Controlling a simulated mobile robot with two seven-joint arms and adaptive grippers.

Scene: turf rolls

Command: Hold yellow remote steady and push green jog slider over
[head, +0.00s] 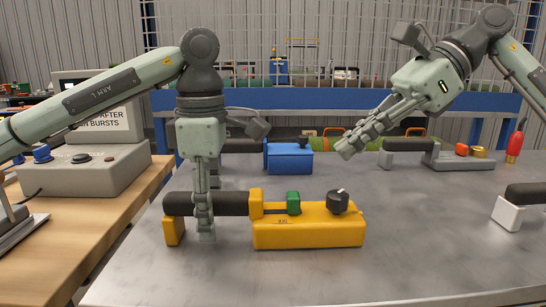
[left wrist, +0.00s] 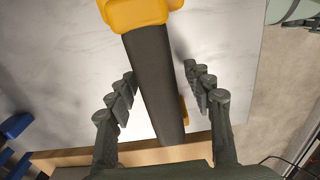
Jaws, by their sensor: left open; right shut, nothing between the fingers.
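The yellow remote (head: 310,232) lies on the metal table, with a black grip bar (head: 228,203) at its left end. A green slider (head: 293,203) sits on its top toward the left of the body, and a black knob (head: 338,201) stands at the right. My left gripper (head: 205,228) points down at the black grip. In the left wrist view its open fingers (left wrist: 166,88) stand on both sides of the grip (left wrist: 155,80), with gaps showing. My right gripper (head: 345,150) is shut and empty, in the air above and behind the remote's right end.
A blue remote (head: 288,157) lies behind the yellow one. A grey device (head: 455,158) with a red part is at the back right, and a white-ended one (head: 508,214) at the right edge. The table front is clear.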

